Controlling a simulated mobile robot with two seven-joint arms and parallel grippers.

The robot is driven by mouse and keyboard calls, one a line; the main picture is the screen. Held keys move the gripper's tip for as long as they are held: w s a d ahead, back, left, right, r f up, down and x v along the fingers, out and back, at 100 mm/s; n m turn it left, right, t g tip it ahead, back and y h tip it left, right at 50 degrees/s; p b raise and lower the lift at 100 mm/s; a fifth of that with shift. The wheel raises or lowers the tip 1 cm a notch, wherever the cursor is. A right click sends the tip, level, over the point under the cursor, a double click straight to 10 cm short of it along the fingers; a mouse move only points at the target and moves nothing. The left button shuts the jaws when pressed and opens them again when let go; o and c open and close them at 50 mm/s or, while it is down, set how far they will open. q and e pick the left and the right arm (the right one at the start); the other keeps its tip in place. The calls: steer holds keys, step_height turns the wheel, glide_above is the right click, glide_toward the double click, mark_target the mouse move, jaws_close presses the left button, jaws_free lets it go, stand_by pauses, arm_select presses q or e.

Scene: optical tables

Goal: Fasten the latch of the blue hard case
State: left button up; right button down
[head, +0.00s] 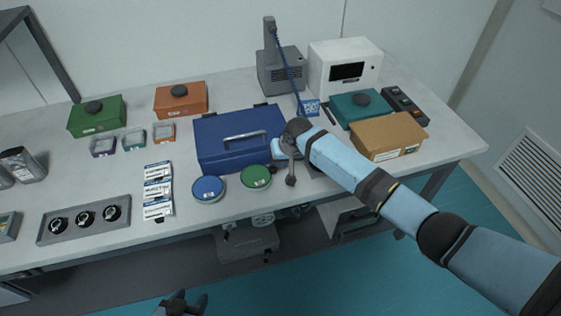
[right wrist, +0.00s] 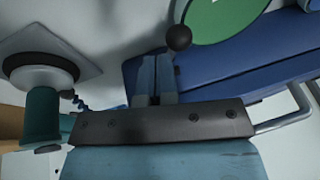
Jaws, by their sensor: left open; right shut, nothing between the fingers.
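The blue hard case (head: 232,149) stands on the table with its lid down and its grey carrying handle (head: 246,135) on top. My right gripper (head: 290,164) is at the case's right end, shut and empty. In the right wrist view its fingers (right wrist: 157,72) are together beside the case (right wrist: 235,65). A dark round knob (right wrist: 178,38) is right at the fingertips; it shows in the head view (head: 291,181) too. I cannot tell whether they touch. The latch is not clearly visible. My left gripper (head: 184,304) is open and empty, low in front of the table.
A blue round tin (head: 208,188) and a green round tin (head: 256,177) stand in front of the case. A cardboard box (head: 388,137) and a teal box (head: 360,106) are to the right. A grey instrument (head: 280,72) stands behind. Labelled packs (head: 158,190) lie left.

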steer(key=shift+r, duration=0.1)
steer(key=shift+d+r+p, duration=0.1)
steer(key=shift+r+p, duration=0.15)
steer(key=shift+p, duration=0.15)
steer(key=d+p+v, duration=0.1)
steer(key=p+v, duration=0.1)
steer(key=v, duration=1.1)
steer(key=shift+w+d, duration=0.2)
steer(key=shift+w, duration=0.1)
steer(key=shift+f, duration=0.1)
